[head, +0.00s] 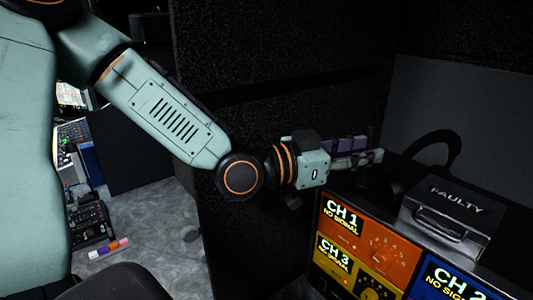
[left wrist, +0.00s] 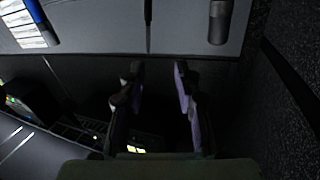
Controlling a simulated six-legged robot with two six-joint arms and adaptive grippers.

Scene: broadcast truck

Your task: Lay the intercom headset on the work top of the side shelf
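A black curved band, which looks like the intercom headset's headband (head: 424,145), rises behind the metal case on top of the rack in the head view. Its lower part is lost in the dark. My left gripper (head: 377,148) is just left of the band, apart from it, above the rack's back left corner. In the left wrist view my left gripper (left wrist: 156,75) has its two fingers spread, with nothing visible between them. My right gripper is not in view. I cannot tell for sure which surface is the side shelf's work top.
A grey metal case marked FAULTY (head: 448,213) stands on the rack with coloured channel panels (head: 365,248). A dark wall panel (head: 280,60) stands behind my left arm. The left wrist view shows a pale grey surface (left wrist: 185,28) holding a dark cylinder (left wrist: 220,22) and a blue object (left wrist: 42,22).

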